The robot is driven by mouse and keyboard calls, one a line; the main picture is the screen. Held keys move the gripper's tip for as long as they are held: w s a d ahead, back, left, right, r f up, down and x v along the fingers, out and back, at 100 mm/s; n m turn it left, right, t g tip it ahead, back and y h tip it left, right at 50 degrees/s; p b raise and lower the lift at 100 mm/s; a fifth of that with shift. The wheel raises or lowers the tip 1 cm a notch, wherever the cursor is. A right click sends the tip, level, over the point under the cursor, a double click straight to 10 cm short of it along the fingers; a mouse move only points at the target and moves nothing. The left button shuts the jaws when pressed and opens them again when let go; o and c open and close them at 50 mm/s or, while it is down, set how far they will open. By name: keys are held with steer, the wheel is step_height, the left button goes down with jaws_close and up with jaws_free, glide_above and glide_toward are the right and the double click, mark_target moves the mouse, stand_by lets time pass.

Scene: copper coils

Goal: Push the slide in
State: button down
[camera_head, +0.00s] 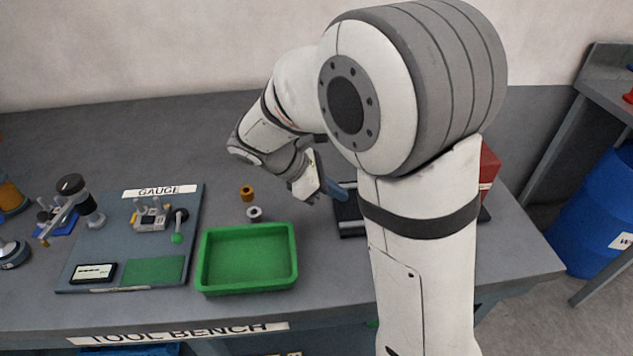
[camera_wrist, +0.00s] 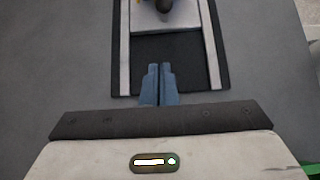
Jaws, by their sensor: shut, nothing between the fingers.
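The slide (camera_wrist: 165,20), a light plate with a dark knob-like part on it, sits between two pale rails at the top of the wrist view. The rails run along a black base (camera_wrist: 165,48). The base also shows in the head view (camera_head: 350,229), mostly hidden behind my arm. My gripper (camera_wrist: 160,68) is shut with its blue fingers together and nothing between them. In the wrist view its tips overlap the near end of the base, with a dark gap between them and the slide. My gripper also shows in the head view (camera_head: 340,191).
A green tray (camera_head: 247,287) stands left of the base, with an orange-brown coil (camera_head: 247,193) and a grey ring (camera_head: 254,214) behind it. A gauge board (camera_head: 195,215) lies further left. A red block (camera_head: 488,166) is partly hidden behind my arm.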

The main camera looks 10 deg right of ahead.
steer(key=d, duration=0.4)
steer(key=shift+d+f, duration=0.3)
steer(key=shift+f, duration=0.05)
steer(key=d, duration=0.4)
steer(key=shift+d+p, duration=0.25)
steer(key=shift+p, duration=0.1)
steer(key=shift+a, duration=0.1)
